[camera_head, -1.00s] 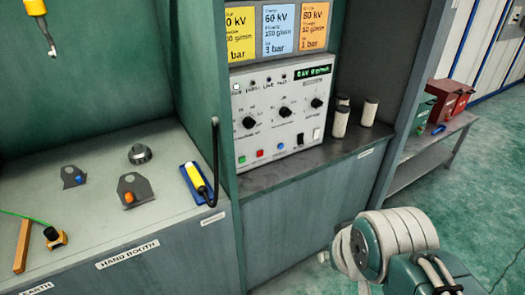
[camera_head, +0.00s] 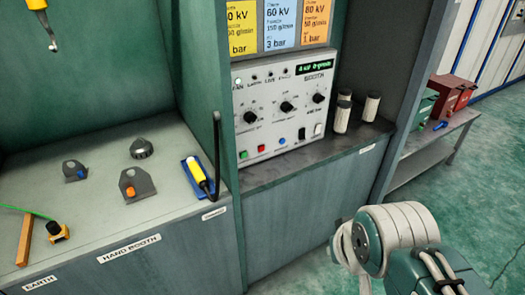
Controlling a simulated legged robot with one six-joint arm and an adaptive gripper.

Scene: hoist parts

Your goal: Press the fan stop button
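The control panel (camera_head: 275,110) is a white box with a green-lit display (camera_head: 314,68), three black knobs and a bottom row of small controls. In that row are a green button (camera_head: 244,155), a red button (camera_head: 260,149) and a blue button (camera_head: 282,141). A black switch and a white rocker sit to their right. The labels by the buttons are too small to read, so I cannot tell from text which one is fan stop. My arm shows at the lower right, well apart from the panel. My gripper is not in view.
The panel stands on a grey shelf in a green cabinet, with white cylinders (camera_head: 341,116) to its right. A green post (camera_head: 217,150) rises at the shelf's left. The left bench (camera_head: 100,215) holds brackets, a puck and a yellow-handled tool (camera_head: 196,172). Open floor lies right.

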